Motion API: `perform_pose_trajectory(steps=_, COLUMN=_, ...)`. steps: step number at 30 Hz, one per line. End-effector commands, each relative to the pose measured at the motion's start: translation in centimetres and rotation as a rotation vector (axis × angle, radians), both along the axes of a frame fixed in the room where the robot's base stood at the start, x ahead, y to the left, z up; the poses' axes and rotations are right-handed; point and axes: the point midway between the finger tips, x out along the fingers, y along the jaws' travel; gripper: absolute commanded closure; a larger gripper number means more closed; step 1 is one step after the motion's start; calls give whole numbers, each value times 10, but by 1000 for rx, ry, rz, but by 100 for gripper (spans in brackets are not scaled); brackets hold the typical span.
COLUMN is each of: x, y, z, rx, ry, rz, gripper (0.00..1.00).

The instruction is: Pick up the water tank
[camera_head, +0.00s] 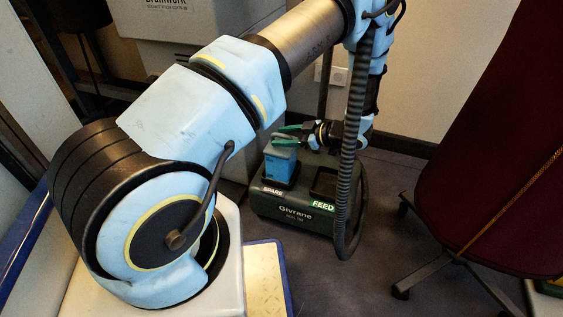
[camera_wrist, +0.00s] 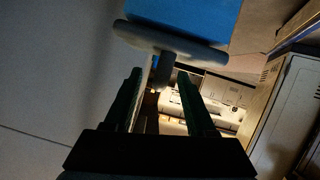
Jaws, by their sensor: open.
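The water tank (camera_head: 277,170) is a blue block with a greyish top, upright in the slot marked SPARE on a dark green machine (camera_head: 293,212). My gripper (camera_head: 287,136) is just above the tank, its green fingers pointing left. In the wrist view, the tank's blue body (camera_wrist: 195,15) is at the top, with a grey T-shaped handle (camera_wrist: 170,38) below it. The handle's short stem appears between the fingertips of my open gripper (camera_wrist: 160,76). I cannot tell whether any finger touches it.
The slot marked FEED (camera_head: 325,183), right of the tank, looks empty. A dark red chair (camera_head: 480,150) on castors stands at the right. A grey cabinet (camera_head: 200,40) stands behind. Dark floor (camera_head: 385,215) is clear between machine and chair.

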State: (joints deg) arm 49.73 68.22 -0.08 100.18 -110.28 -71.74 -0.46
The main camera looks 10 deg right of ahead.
Motion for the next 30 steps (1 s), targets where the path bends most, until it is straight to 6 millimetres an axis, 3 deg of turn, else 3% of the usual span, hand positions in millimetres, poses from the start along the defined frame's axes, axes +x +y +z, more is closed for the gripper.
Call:
perform_pose_trajectory(steps=8, x=4, y=6, z=-3, rx=-1, ry=0, rz=0, gripper=44)
perform_pose_trajectory(steps=23, x=4, y=6, z=-3, rx=0, ry=1, rz=-1, gripper=99)
perform_pose_trajectory(steps=30, x=4, y=6, z=-3, rx=-1, ry=0, rz=-1, gripper=100)
